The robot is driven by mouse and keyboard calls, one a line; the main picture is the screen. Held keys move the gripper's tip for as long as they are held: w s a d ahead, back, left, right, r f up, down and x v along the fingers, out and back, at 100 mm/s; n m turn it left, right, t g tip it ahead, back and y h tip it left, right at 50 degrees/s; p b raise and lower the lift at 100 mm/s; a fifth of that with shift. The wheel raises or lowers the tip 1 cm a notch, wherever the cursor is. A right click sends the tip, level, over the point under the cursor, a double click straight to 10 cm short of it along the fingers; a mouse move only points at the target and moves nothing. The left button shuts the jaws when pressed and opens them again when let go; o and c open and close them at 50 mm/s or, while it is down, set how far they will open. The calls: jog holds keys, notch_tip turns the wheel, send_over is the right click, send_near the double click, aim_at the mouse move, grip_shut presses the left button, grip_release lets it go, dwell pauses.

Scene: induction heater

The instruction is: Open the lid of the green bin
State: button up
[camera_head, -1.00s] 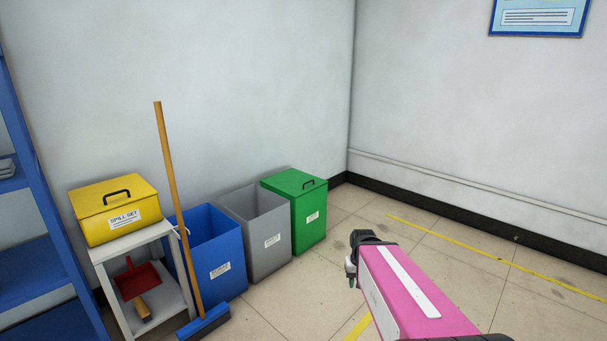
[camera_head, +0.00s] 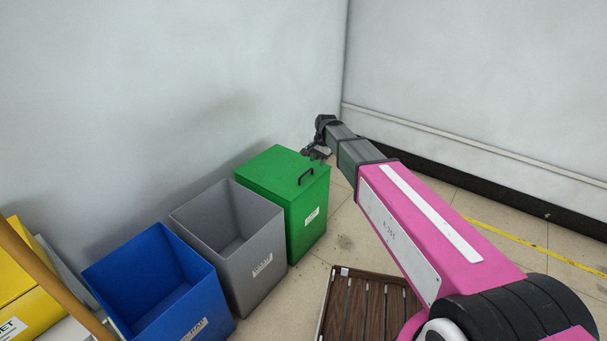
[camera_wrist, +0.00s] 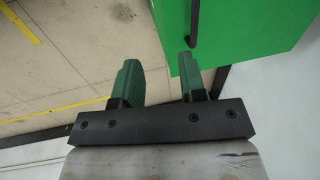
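The green bin (camera_head: 306,220) stands at the right end of a row of bins, against the wall near the corner. Its flat green lid (camera_head: 270,172) is shut and carries a black handle (camera_head: 306,177) near its front edge. In the wrist view the lid (camera_wrist: 245,28) and the handle (camera_wrist: 194,22) show at top right. My gripper (camera_head: 316,155) reaches over the lid's right side from the right. In the wrist view my gripper (camera_wrist: 158,80) is open with nothing between its fingers; the right finger overlaps the lid's edge near the handle. Contact cannot be told.
An open grey bin (camera_head: 242,275) stands directly left of the green one, then an open blue bin (camera_head: 160,310). A broom handle (camera_head: 40,270) leans at far left before a yellow box (camera_head: 20,300). A slatted wooden pallet (camera_head: 365,310) lies on the floor below my arm.

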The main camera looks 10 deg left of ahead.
send_near(304, 175)
notch_tip(304, 175, up, 2)
jog(key=shift+m, duration=0.3)
jog(key=f, duration=0.3)
jog(key=a+f, duration=0.1)
jog(key=f, duration=0.2)
jog(key=w+f, duration=0.1)
jog(key=f, duration=0.3)
jog(key=shift+a+f, duration=0.1)
jog(key=shift+a, duration=0.15)
grip_shut()
